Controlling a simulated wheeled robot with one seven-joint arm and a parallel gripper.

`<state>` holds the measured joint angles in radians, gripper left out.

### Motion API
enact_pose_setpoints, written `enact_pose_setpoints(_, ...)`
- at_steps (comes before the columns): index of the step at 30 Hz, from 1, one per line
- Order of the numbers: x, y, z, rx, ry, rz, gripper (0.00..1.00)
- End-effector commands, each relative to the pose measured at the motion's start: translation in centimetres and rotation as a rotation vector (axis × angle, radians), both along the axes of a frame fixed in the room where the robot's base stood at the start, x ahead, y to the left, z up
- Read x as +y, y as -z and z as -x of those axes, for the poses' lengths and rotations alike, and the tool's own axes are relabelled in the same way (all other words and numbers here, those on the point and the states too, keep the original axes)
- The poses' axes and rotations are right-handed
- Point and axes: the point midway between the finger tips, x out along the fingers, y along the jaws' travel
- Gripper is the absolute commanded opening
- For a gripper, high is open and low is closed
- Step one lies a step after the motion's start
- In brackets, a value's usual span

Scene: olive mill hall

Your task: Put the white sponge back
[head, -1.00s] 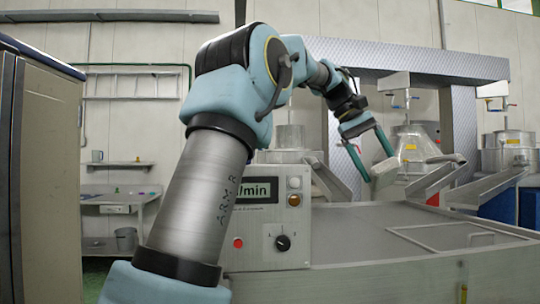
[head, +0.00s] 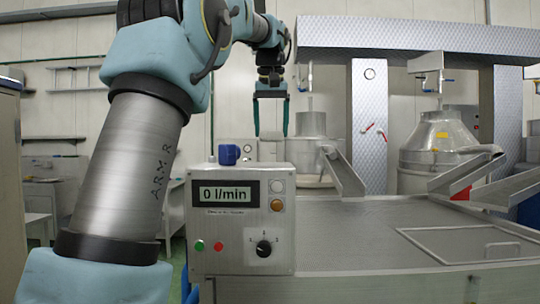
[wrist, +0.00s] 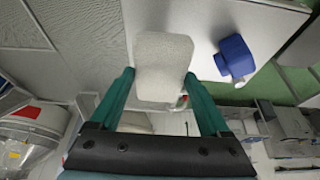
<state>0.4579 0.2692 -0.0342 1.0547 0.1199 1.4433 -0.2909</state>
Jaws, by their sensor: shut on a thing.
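The white sponge (wrist: 163,66) is a pale rounded block between the green fingers of my gripper in the wrist view.
A grey metal table with a hatch (head: 365,235) spreads to the right. Metal hoppers (head: 432,150) stand behind.

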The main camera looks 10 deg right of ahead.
Motion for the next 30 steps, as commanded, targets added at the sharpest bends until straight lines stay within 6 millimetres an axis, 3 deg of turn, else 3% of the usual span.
enact_pose_setpoints(15, 0.0, 5.9, 0.1, 0.001, 0.001, 0.000, 0.35)
enact_pose_setpoints(27, 0.0, 6.6, 0.1, 0.000, 0.001, 0.002, 0.35)
enact_pose_setpoints(28, 0.0, 6.5, 0.1, 0.000, 0.001, 0.002, 0.83)
enact_pose_setpoints(30, 0.0, 6.5, 0.1, 0.000, 0.001, 0.002, 0.91)
